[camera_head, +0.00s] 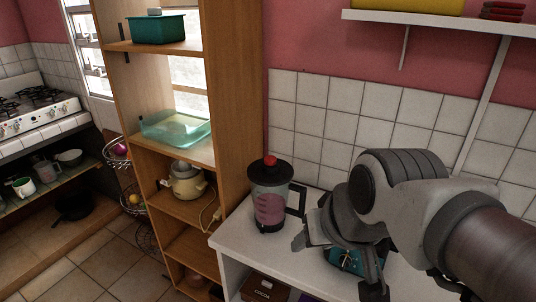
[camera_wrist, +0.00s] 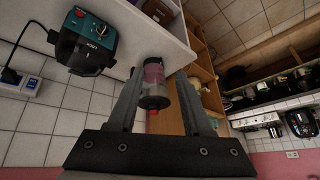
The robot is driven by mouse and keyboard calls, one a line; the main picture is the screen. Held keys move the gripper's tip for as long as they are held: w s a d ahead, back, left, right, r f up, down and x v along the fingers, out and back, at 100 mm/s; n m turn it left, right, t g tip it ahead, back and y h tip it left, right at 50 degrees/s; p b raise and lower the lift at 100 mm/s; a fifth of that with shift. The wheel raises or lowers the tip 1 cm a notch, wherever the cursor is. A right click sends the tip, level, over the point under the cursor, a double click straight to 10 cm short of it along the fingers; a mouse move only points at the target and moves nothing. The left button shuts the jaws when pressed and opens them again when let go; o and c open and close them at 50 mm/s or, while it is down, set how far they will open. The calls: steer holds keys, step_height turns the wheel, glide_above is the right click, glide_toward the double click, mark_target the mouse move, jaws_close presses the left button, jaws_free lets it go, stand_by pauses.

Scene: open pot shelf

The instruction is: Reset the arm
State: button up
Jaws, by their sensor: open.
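My arm reaches in from the right in the head view, over the white counter (camera_head: 232,246). My gripper (camera_head: 337,268) is open, its fingers pointing down and to the left, to the right of the blender. In the wrist view my gripper (camera_wrist: 157,78) has its two fingers spread wide with nothing held. The blender, with a dark lid, red knob and pink contents (camera_head: 269,206), stands upright on the counter. It shows beyond the fingers in the wrist view (camera_wrist: 153,75), which is tilted. My gripper partly hides a teal appliance (camera_head: 346,260), clear in the wrist view (camera_wrist: 88,42).
A wooden open shelf (camera_head: 234,100) left of the counter holds a teal pot (camera_head: 157,29), a glass dish (camera_head: 176,128) and a kettle (camera_head: 184,184). A white wall shelf (camera_head: 440,20) hangs above my arm. A stove (camera_head: 38,112) stands far left, with open floor before it.

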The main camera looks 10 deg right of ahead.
steer(key=shift+s+d+r+h, duration=0.1)
steer(key=shift+s+d+h, duration=0.15)
steer(key=shift+s+d, duration=0.3)
steer(key=shift+s+d+h, duration=0.25)
steer(key=shift+s+d, duration=0.05)
steer(key=shift+s, duration=0.4)
stand_by(0.7)
